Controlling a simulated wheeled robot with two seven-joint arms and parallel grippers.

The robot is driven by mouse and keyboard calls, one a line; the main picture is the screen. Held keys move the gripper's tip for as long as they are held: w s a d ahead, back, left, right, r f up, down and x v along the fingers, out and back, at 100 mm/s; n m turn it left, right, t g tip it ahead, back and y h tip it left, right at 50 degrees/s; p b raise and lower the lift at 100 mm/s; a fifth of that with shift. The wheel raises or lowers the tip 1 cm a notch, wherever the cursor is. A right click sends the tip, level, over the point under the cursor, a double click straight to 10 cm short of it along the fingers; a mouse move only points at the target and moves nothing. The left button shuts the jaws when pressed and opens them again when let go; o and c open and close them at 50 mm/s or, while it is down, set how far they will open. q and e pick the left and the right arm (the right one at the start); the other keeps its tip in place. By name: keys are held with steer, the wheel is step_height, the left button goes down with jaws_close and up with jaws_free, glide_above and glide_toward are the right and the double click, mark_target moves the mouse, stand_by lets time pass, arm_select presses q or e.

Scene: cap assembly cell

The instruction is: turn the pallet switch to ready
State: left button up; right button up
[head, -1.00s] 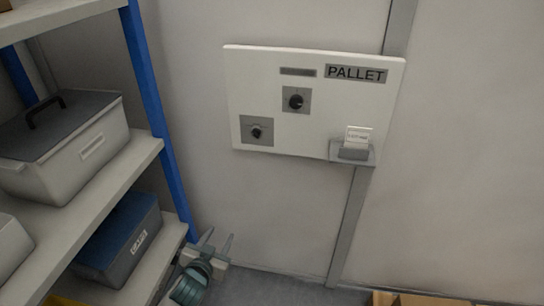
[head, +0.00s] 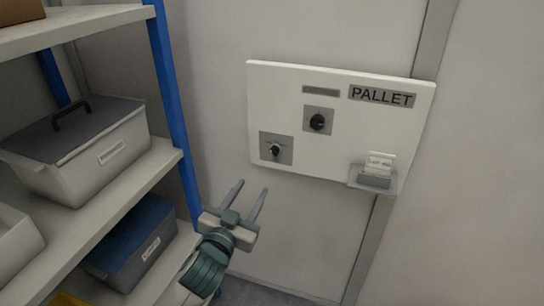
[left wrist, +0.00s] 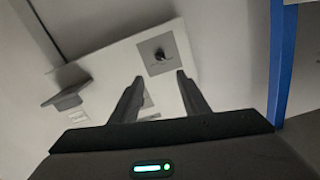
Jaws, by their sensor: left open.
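A white panel labelled PALLET (head: 340,152) is fixed on the wall. It carries two black rotary knobs on grey plates: an upper knob (head: 317,122) near the middle and a lower-left knob (head: 275,150). I cannot read the markings beside them. My left gripper (head: 248,204) is open and empty, below the panel's lower-left edge and apart from it, fingers pointing up. In the left wrist view the panel (left wrist: 112,75) appears turned, and one knob (left wrist: 160,55) shows just beyond the open fingertips (left wrist: 158,80). My right gripper is not in view.
A shelf rack with a blue post (head: 172,100) stands close on the left, holding a grey lidded bin (head: 85,155) and a blue box (head: 128,240). A card holder (head: 374,180) juts from the panel's lower right. The wall right of the panel is bare.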

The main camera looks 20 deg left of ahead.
mark_target(273, 153)
arm_select(q)
steer(key=w+p, duration=0.1)
steer(key=w, duration=0.4)
steer(key=w+p, duration=0.1)
steer(key=w, duration=0.4)
steer(key=w+p, duration=0.1)
steer(key=w, duration=0.4)
steer(key=shift+d+p, duration=0.25)
steer(key=shift+p, duration=0.05)
steer(key=shift+w, duration=1)
steer(key=c, duration=1)
